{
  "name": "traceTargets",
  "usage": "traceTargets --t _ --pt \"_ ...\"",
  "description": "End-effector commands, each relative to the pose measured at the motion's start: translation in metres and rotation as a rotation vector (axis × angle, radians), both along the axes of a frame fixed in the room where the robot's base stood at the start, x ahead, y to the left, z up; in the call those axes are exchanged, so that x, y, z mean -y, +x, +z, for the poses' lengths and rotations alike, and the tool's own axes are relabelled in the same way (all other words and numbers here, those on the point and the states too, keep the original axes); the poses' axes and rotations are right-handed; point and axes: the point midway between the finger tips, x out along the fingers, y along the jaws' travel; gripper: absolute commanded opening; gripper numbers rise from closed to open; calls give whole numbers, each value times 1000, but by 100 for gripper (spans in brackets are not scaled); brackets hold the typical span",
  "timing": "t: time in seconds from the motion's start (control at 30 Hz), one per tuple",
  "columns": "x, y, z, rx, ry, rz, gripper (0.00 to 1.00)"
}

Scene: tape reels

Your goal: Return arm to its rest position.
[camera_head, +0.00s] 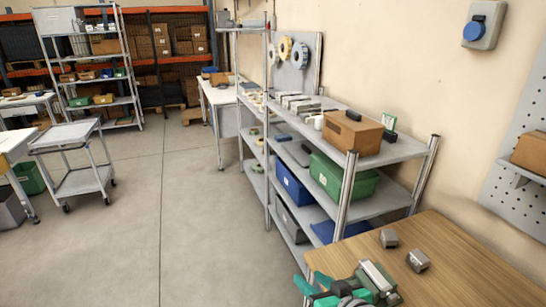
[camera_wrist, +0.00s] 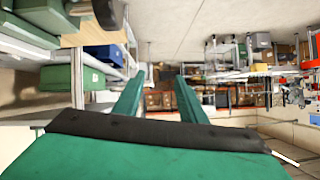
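My gripper (camera_wrist: 160,78) shows in the wrist view as two teal fingers standing apart, with nothing between them. The wrist view looks upside down, with shelving and bins at its upper left. In the head view, teal and grey parts of my arm show at the bottom edge, in front of the wooden table (camera_head: 470,270). Fingertip detail is unclear there. A yellow reel (camera_head: 285,47) and a pale reel with a bluish rim (camera_head: 300,56) hang on a panel at the back of the grey shelf unit.
The grey shelf unit (camera_head: 405,148) holds a cardboard box (camera_head: 352,133), a green bin (camera_head: 335,178) and a blue bin (camera_head: 293,185). Two small grey blocks (camera_head: 389,238) (camera_head: 418,260) lie on the wooden table. A cart (camera_head: 75,133) stands left; the middle floor is clear.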

Motion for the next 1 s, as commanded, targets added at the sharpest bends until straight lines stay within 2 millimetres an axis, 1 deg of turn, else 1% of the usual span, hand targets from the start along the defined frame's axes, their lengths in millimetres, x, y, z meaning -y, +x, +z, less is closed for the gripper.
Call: traceTargets --t 0.03,0.2,0.33,0.47,0.57,0.67,0.77,0.87,1.0 --pt "-15 5 -1 31 51 -12 38" --pt "-47 16 -5 126 190 -84 38" --pt "-65 17 -14 177 280 -151 38" --pt "-81 10 -29 209 352 -223 38" --pt "-91 1 -45 222 393 -279 38" --pt "-100 -13 -63 229 418 -336 38" --pt "-107 -32 -82 230 430 -391 38" --pt "-114 -54 -103 226 426 -442 38" --pt "-120 -91 -129 218 397 -500 38"
